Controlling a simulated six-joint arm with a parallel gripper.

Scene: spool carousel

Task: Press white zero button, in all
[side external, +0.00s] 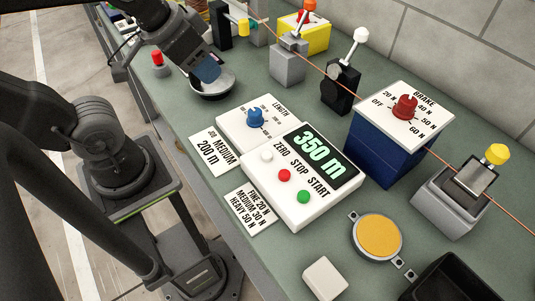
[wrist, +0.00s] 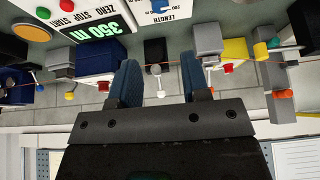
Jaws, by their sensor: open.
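The white zero button (side external: 267,156) is a small round knob on the white counter box (side external: 290,217), beside the word ZERO. The red stop button (side external: 285,175) and green start button (side external: 303,196) sit in line with it. The display (side external: 317,157) reads 350 m. The zero button is not clearly visible there.
A length dial box (side external: 236,128) with a blue knob adjoins the counter box. A blue brake box (side external: 378,151) with a red knob stands right. A thin orange line (side external: 330,75) runs along the bench's back.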

